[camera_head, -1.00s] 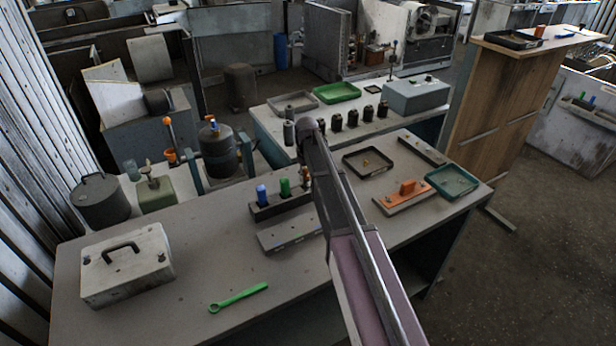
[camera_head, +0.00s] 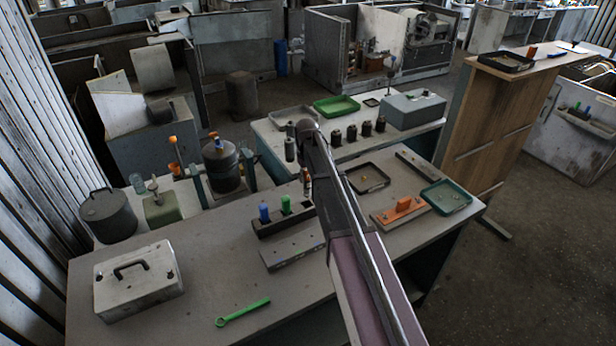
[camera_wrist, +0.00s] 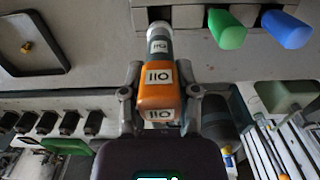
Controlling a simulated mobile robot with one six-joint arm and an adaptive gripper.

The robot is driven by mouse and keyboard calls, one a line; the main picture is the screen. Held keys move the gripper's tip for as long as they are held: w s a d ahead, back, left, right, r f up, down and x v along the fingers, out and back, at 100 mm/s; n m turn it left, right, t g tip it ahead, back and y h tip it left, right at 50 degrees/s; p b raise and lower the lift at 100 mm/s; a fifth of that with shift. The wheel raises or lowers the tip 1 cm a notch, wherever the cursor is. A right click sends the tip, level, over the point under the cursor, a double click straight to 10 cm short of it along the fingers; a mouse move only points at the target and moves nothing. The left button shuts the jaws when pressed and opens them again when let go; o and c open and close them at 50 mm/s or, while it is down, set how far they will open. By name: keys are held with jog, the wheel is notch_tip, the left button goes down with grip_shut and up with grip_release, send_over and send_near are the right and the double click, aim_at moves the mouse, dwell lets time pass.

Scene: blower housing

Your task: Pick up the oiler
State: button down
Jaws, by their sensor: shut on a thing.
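The oiler shows large in the wrist view (camera_wrist: 160,95). It has an orange body with OIL labels and a grey and white end pointing at the holder. My gripper (camera_wrist: 160,100) has a finger on each side of the orange body and is shut on it. In the head view the oiler (camera_head: 306,181) shows small beside my arm, at the right end of the dark holder (camera_head: 268,228). It appears raised above its place there. My gripper is mostly hidden by my arm in that view.
The holder also bears a blue handle (camera_head: 264,213) and a green handle (camera_head: 286,204), close to the oiler. A green wrench (camera_head: 243,312) and a white case (camera_head: 137,280) lie on the bench (camera_head: 215,250). A black tray (camera_head: 352,188) and an orange-topped block (camera_head: 398,216) stand right of my arm.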

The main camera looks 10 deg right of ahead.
jog(key=shift+r+p, duration=0.7)
jog(key=shift+r, duration=0.3)
